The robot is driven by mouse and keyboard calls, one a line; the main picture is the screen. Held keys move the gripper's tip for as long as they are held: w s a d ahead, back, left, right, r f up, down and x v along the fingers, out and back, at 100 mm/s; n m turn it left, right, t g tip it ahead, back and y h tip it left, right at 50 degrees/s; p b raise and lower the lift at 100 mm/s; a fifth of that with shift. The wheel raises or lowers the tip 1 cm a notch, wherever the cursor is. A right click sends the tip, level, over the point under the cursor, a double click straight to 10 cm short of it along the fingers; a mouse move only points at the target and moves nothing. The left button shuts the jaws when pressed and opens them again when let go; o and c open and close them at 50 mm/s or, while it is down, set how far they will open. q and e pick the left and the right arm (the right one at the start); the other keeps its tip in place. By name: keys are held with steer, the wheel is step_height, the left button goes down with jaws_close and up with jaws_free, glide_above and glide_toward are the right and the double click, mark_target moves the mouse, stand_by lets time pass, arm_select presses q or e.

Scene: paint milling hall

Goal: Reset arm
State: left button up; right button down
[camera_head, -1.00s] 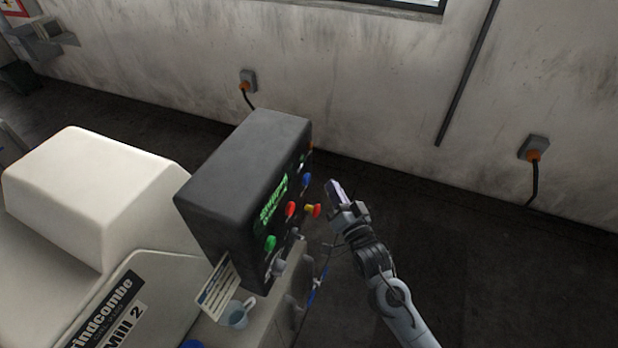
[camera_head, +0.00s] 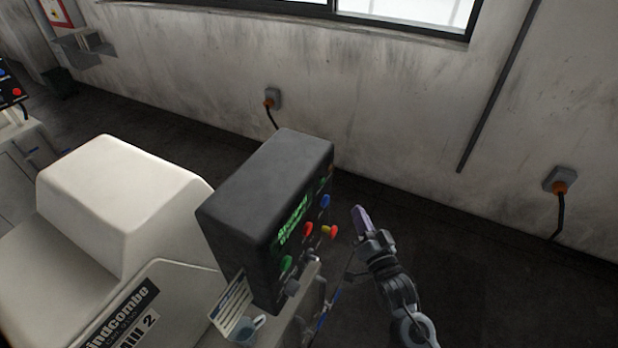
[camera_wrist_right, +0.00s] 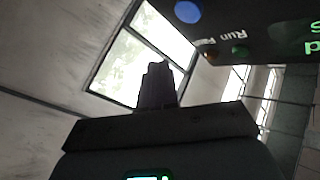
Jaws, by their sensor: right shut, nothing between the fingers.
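My right gripper (camera_head: 362,222) is shut and empty, beside the black control box (camera_head: 266,178) on its right side, with a gap between them. The box's panel carries a green lit display (camera_head: 292,222), a blue button (camera_head: 325,201), a red button (camera_head: 308,229), a red-and-yellow knob (camera_head: 329,232), a green button (camera_head: 286,263) and a grey knob (camera_head: 292,287). My left gripper is not in view.
The cream mill housing (camera_head: 115,205), labelled Mill 2, is left of the box. A mug (camera_head: 246,331) and a printed card (camera_head: 232,306) are below the box. Wall sockets (camera_head: 272,98) with cables are on the back wall. Dark floor right of my arm is clear.

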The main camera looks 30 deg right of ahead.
steer(key=s+a+f+n+g+y+p, duration=0.1)
steer(key=s+a+f+n+g+p, duration=0.1)
steer(key=s, duration=0.6)
steer(key=s+a+f+n+g+y+p, duration=0.1)
steer(key=s+a+f+n+g+p, duration=0.1)
steer(key=s+a+n+g, duration=0.3)
steer(key=s+a+f+n+g+y+p, duration=0.2)
steer(key=s+a+g, duration=0.4)
steer(key=s, duration=0.5)
steer(key=shift+s+f+n+g+p, duration=0.25)
steer(key=shift+f+n+g+p, duration=0.35)
steer(key=shift+n+g+p, duration=0.45)
